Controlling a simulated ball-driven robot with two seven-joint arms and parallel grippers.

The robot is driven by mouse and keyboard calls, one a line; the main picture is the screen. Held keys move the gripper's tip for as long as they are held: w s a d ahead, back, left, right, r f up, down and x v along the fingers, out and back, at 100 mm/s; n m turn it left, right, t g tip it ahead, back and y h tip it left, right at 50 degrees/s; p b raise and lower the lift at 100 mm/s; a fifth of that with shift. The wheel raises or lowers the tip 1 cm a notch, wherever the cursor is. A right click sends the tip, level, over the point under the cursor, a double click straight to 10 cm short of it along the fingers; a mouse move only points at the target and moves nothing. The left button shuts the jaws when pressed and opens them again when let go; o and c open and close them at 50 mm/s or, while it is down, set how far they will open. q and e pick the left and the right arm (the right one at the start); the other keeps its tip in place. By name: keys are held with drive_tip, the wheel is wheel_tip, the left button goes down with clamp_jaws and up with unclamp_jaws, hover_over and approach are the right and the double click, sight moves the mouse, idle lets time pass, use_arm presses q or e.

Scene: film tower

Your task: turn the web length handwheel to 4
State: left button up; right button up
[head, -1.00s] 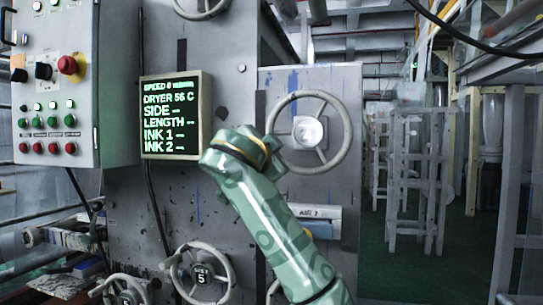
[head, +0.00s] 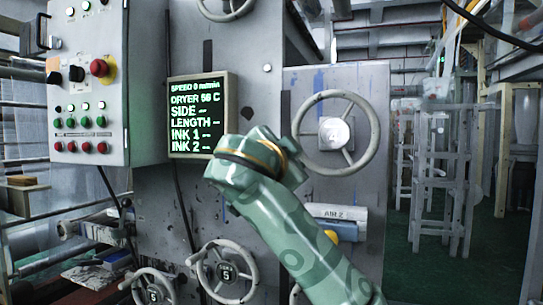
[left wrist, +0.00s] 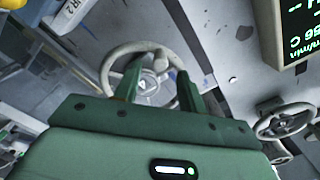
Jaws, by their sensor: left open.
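A large grey handwheel (head: 336,133) with a bright hub is on the right panel in the head view; the number on its hub is too glared to read. It also shows in the left wrist view (left wrist: 148,85), partly behind my fingers. My left gripper (left wrist: 159,68) is open, its two fingers pointing at this wheel's rim and hub; I cannot tell whether they touch it. In the head view a green arm of mine rises from the bottom and no gripper shows. The screen (head: 201,115) has dashes after LENGTH. My right gripper is not in view.
Two smaller handwheels (head: 224,272) (head: 153,287) sit low on the machine, each hub showing 5. Another wheel (head: 225,5) is cut off at the top. A control box (head: 90,85) stands left. An AIR 2 label (head: 335,213) is below the large wheel.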

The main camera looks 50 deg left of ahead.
use_arm(q)
drive_tip(key=b+v, duration=0.3)
drive_tip(key=v, duration=0.7)
drive_tip(key=shift+d, duration=0.2)
drive_tip(key=shift+s, duration=0.1)
